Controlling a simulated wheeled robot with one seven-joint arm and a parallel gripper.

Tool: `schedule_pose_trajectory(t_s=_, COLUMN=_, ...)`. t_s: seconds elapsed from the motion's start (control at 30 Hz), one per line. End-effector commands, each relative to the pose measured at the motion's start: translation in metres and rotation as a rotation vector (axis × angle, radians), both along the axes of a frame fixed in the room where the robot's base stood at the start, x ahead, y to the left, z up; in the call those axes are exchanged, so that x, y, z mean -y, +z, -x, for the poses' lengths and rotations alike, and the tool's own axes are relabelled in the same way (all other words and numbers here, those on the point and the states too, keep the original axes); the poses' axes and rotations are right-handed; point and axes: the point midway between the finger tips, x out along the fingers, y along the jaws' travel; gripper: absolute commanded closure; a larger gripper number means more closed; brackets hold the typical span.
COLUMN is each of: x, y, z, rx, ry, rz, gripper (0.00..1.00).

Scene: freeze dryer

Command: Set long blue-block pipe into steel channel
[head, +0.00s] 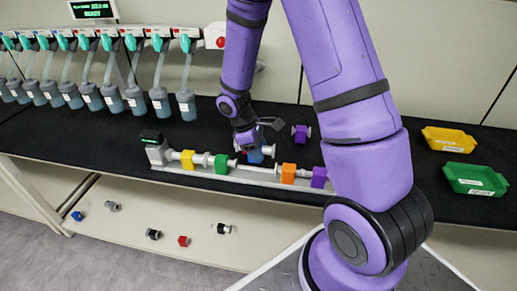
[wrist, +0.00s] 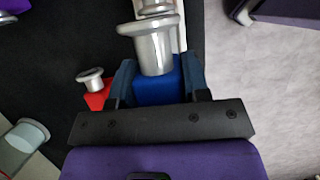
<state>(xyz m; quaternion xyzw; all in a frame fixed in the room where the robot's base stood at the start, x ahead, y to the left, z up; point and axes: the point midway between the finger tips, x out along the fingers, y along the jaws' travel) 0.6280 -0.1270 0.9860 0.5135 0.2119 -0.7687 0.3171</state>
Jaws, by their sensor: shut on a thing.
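My gripper (wrist: 160,82) is shut on the blue-block pipe (wrist: 157,87), with one finger on each side of the blue block and the silver flanged pipe end pointing away. In the head view the blue block (head: 256,156) is partly hidden by my gripper (head: 250,150). It is at or just behind the gap between the green-block pipe (head: 221,165) and the orange-block pipe (head: 288,173) in the steel channel (head: 255,181). I cannot tell whether the pipe touches the channel. Yellow (head: 188,159) and purple (head: 319,177) blocks also sit along the channel.
A loose purple block (head: 301,132) lies behind the channel. A red-block pipe (wrist: 97,96) is close beside my left finger in the wrist view. Yellow (head: 449,139) and green (head: 475,179) bins stand at right. Flasks (head: 110,98) hang at back left. Several pieces lie on the lower shelf (head: 130,215).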

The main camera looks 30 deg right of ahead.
Motion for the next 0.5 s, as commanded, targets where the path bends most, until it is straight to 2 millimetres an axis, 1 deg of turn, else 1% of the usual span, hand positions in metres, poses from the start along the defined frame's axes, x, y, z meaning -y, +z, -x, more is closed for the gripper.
schedule_pose_trajectory(t_s=0.5, x=0.0001, y=-0.0088, z=0.0001, rx=0.0, ry=-0.001, rz=0.0, gripper=0.91)
